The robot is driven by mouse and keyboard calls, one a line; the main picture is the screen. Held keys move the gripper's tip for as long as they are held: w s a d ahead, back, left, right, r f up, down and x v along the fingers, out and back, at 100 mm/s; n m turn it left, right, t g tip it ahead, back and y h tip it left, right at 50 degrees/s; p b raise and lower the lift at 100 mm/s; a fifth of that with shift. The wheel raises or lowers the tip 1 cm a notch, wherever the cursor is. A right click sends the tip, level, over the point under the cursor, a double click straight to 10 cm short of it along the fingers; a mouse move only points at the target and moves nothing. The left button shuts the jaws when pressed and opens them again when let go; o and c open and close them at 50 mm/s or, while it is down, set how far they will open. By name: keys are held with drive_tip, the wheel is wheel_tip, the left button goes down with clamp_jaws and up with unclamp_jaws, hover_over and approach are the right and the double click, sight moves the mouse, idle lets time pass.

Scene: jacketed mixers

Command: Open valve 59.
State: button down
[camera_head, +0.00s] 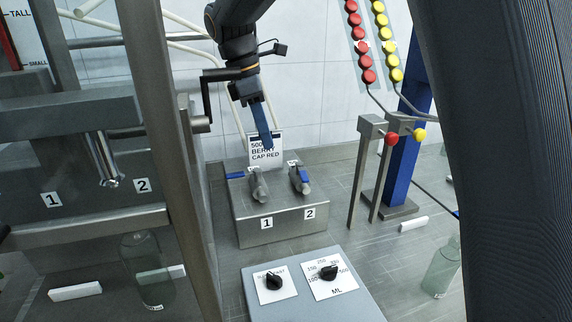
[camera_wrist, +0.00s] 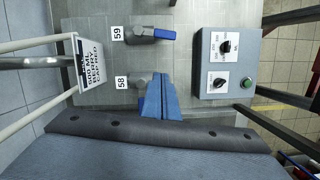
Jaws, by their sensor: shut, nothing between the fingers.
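Valve 59 (camera_wrist: 150,35) is in the upper part of the wrist view beside its "59" label. Its blue handle lies in line with the valve body and points right there. In the head view it appears to be the right valve (camera_head: 300,180), above the front plate marked 2. Valve 58 (camera_wrist: 137,82) is below it in the wrist view and is the left one in the head view (camera_head: 258,186). Its blue handle points left in the head view. My gripper (camera_head: 268,147) is shut and empty, above and behind the left valve. Its blue fingers (camera_wrist: 161,98) partly cover valve 58's handle.
A grey control box (camera_head: 305,285) with two black knobs stands in front of the valve block (camera_head: 285,228). A "BERRY CAP RED" card (camera_head: 265,148) stands behind. A steel post (camera_head: 170,130) is left; red and yellow knobbed levers (camera_head: 391,138) are right.

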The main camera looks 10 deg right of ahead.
sight(304, 176)
drive_tip(key=d+f+p, duration=0.4)
drive_tip(key=d+f, duration=0.2)
drive_tip(key=f, duration=0.3)
drive_tip(key=shift+d+f+p, duration=0.2)
drive_tip(key=shift+f+p, duration=0.05)
drive_tip(key=shift+p, duration=0.05)
drive_tip(key=shift+w, duration=0.1)
